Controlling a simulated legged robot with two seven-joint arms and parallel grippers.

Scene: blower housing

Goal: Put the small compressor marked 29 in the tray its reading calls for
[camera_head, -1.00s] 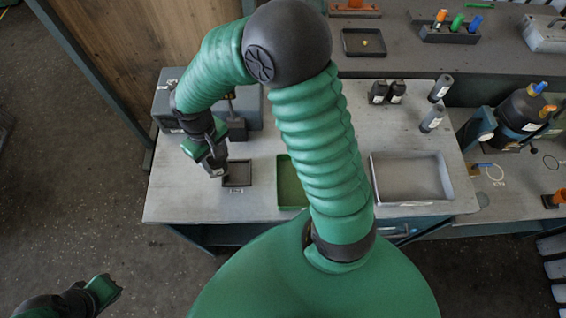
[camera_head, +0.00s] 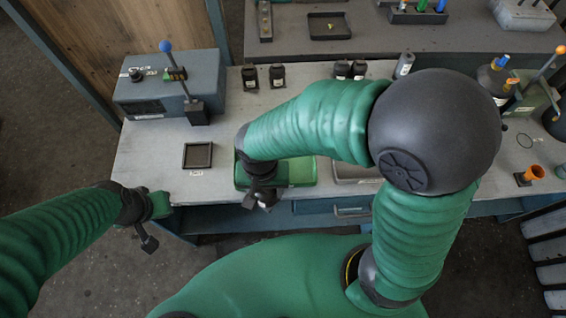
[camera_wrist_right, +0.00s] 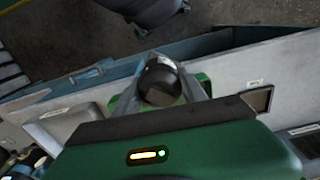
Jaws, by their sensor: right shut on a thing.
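My right gripper (camera_head: 260,182) is shut on a small black compressor (camera_head: 266,200) with a pale label whose marking I cannot read. It holds it at the front edge of the green tray (camera_head: 302,172). In the right wrist view the round dark end of the compressor (camera_wrist_right: 160,82) sits between the fingers, with green tray edge (camera_wrist_right: 203,84) behind. A small dark square tray (camera_head: 198,155) lies to the left, empty. A grey tray (camera_head: 350,172) is mostly hidden by my right arm. My left gripper (camera_head: 152,208) is off the bench's left front corner; its jaws are unclear.
Black labelled compressors (camera_head: 249,77) stand along the back of the bench, beside a grey cylinder (camera_head: 404,64). The bench between dark and green trays is clear.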

